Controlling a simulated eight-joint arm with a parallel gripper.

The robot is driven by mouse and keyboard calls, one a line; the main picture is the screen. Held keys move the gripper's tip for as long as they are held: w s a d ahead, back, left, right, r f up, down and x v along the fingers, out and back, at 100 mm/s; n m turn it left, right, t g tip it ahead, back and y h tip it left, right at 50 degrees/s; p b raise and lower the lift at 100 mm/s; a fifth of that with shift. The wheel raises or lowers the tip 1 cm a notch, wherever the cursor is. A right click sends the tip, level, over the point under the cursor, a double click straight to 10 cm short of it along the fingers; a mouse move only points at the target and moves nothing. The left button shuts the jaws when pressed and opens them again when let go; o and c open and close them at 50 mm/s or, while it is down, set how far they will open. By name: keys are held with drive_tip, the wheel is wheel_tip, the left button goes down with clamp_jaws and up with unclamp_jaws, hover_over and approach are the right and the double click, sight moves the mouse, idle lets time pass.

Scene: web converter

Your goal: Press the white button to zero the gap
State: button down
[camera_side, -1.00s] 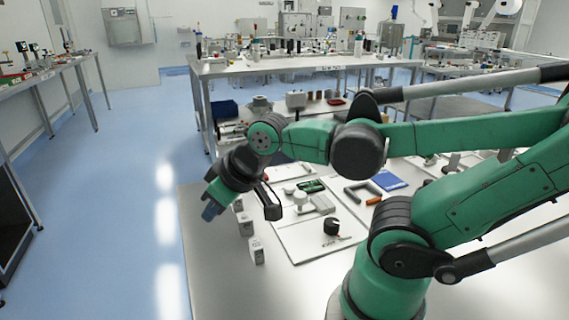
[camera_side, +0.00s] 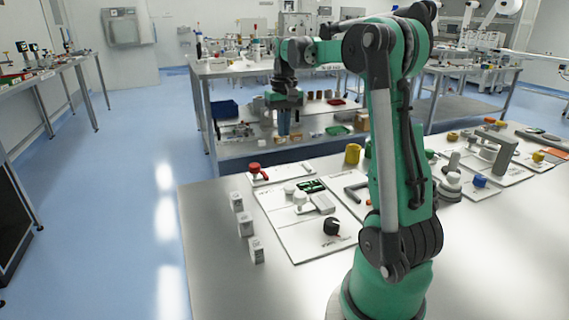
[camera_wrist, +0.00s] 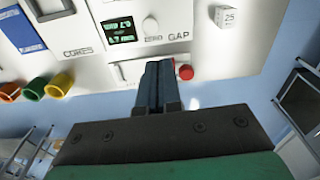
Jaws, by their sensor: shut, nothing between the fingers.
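The white button (camera_wrist: 150,26) is a small round cap on a white panel, between a green-lit display (camera_wrist: 121,30) and the printed word GAP. In the side view a small white round cap (camera_side: 289,188) stands beside the dark green display (camera_side: 311,185); another white round part is close by, so I cannot tell surely which is the button there. My gripper (camera_side: 284,124) points down, raised near the table's far edge. In the wrist view its blue-grey fingers (camera_wrist: 158,70) are together and empty, apart from the button, and overlap the small panel with the red knob (camera_wrist: 186,72).
Three white blocks (camera_side: 244,224) stand left of the panel, near the table's left edge. A black knob (camera_side: 331,226) is on the panel's near part. A red-handled part (camera_side: 254,169) lies behind it. Yellow (camera_wrist: 60,84), green and orange cylinders stand to one side.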

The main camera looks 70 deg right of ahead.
sight(289, 186)
drive_tip(key=shift+s+d+f, duration=0.15)
drive_tip(key=shift+s+d, duration=0.3)
drive_tip(key=shift+d, duration=0.4)
wheel_tip(289, 186, down, 14)
drive_tip(key=shift+f, duration=0.1)
idle(0.4)
wheel_tip(289, 186, down, 2)
idle(0.3)
wheel_tip(289, 186, up, 15)
idle(0.5)
